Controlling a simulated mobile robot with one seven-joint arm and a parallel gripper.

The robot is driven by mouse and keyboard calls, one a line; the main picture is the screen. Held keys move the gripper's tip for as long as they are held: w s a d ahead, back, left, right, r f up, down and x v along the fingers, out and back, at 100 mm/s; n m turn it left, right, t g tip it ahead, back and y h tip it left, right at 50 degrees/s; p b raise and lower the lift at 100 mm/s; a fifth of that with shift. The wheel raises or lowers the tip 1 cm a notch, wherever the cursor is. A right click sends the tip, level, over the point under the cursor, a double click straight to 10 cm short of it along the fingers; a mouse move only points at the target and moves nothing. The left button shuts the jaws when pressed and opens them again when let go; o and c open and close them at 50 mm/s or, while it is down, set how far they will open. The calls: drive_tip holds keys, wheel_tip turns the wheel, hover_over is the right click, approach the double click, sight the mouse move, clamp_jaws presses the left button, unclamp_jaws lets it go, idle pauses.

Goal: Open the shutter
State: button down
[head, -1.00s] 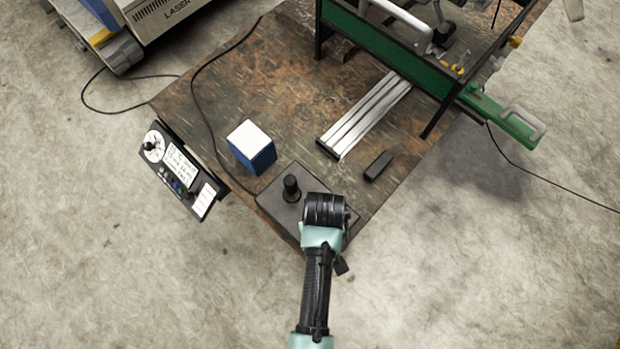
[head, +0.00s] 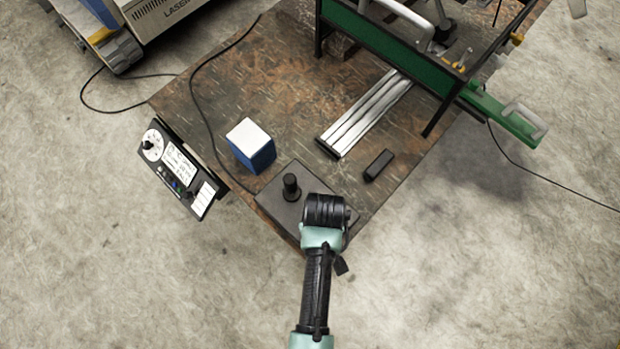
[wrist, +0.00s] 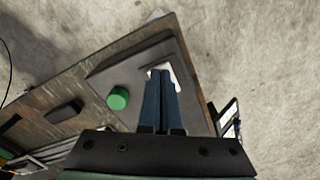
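No part can be clearly told as the shutter. A dark, flat control box (head: 272,200) lies at the table's near corner; it also shows in the wrist view (wrist: 125,76). A black upright knob (head: 290,187) stands on its left part in the head view. A round green button (wrist: 118,98) shows on the box in the wrist view, left of the fingers. My gripper (wrist: 161,76) is over the box with its blue fingers side by side, seemingly shut. A bright white patch shows at the fingertips; I cannot tell what it is. My arm hides the box's right part in the head view.
A blue and white block (head: 251,146) and a small black box (head: 379,165) stand on the table (head: 290,90). A control panel (head: 183,170) hangs at the table's left edge. Metal rails (head: 365,115) and a green frame (head: 385,45) stand farther back. A cable (head: 193,90) crosses the table.

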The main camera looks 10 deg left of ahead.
wheel_tip(320, 180, up, 7)
drive_tip(key=p, duration=0.7)
drive_tip(key=shift+p, duration=0.35)
idle(0.5)
